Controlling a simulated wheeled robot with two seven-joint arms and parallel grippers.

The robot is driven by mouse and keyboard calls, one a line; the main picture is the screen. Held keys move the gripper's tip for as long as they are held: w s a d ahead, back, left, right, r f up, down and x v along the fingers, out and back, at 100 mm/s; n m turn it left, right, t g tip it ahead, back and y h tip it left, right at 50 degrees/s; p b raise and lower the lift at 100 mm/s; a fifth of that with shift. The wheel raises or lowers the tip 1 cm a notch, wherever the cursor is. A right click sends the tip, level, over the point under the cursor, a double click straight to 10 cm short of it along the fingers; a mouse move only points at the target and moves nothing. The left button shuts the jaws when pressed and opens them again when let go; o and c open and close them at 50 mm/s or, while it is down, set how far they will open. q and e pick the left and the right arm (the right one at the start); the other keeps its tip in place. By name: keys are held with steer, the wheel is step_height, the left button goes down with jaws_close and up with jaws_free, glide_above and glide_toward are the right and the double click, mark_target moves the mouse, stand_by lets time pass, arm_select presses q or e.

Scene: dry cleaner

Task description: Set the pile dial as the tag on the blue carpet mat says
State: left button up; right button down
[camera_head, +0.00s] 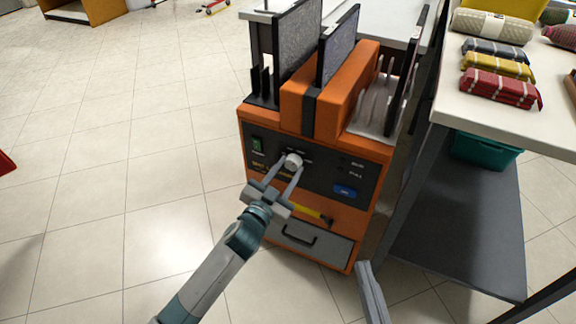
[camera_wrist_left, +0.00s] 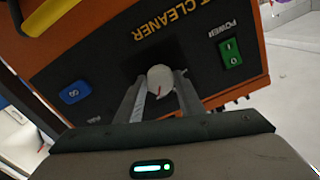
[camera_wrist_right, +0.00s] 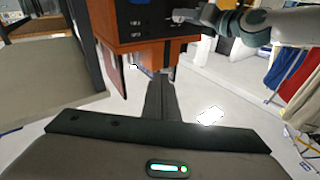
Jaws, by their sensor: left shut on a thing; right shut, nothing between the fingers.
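The pile dial is a pale round knob (camera_head: 293,160) on the dark front panel of an orange carpet cleaner (camera_head: 255,135). My left gripper (camera_head: 286,174) is shut on it. In the left wrist view the knob (camera_wrist_left: 160,78) sits between the two fingertips (camera_wrist_left: 158,92) and carries a small red mark; the scale around it is mostly hidden. A bluish-grey mat (camera_head: 340,45) with a dark edge stands upright in the machine's middle slot. I see no readable tag on it. My right gripper (camera_wrist_right: 160,88) is shut and empty, low in front of the machine.
A grey mat (camera_head: 288,50) stands on the machine's left side. The panel has a green power switch (camera_head: 257,144) and a blue button (camera_head: 345,191). A drawer (camera_head: 310,243) is below. A white table (camera_head: 500,110) with folded rugs (camera_head: 497,88) stands right.

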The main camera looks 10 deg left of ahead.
arm_select(q)
steer(key=m+p, duration=0.2)
steer(key=m, duration=0.1)
steer(key=shift+r, duration=0.2)
steer(key=m+p, duration=0.2)
steer(key=m, duration=0.2)
steer(key=shift+m, duration=0.6)
arm_select(e)
steer(key=s+d+f+g+h, duration=0.1)
steer(key=s+d+f+g, duration=0.1)
steer(key=f+g, duration=0.3)
steer(key=s+d+f+g+h, duration=0.2)
steer(key=f+g, duration=0.3)
steer(key=f, duration=0.5)
steer(key=shift+s+d+m, duration=0.3)
steer(key=shift+s+d, duration=0.1)
steer(key=shift+s, duration=0.15)
arm_select(q)
steer(key=o, duration=1.1)
steer(key=shift+f, duration=0.1)
steer(key=shift+c, duration=0.2)
steer(key=shift+s, duration=0.15)
steer(key=p+v, duration=0.1)
steer(key=v, duration=1.6)
arm_select(e)
steer(key=shift+s+d+f+g+h, duration=0.15)
steer(key=shift+s+d+g+h, duration=0.1)
steer(key=shift+d+g+h, duration=0.1)
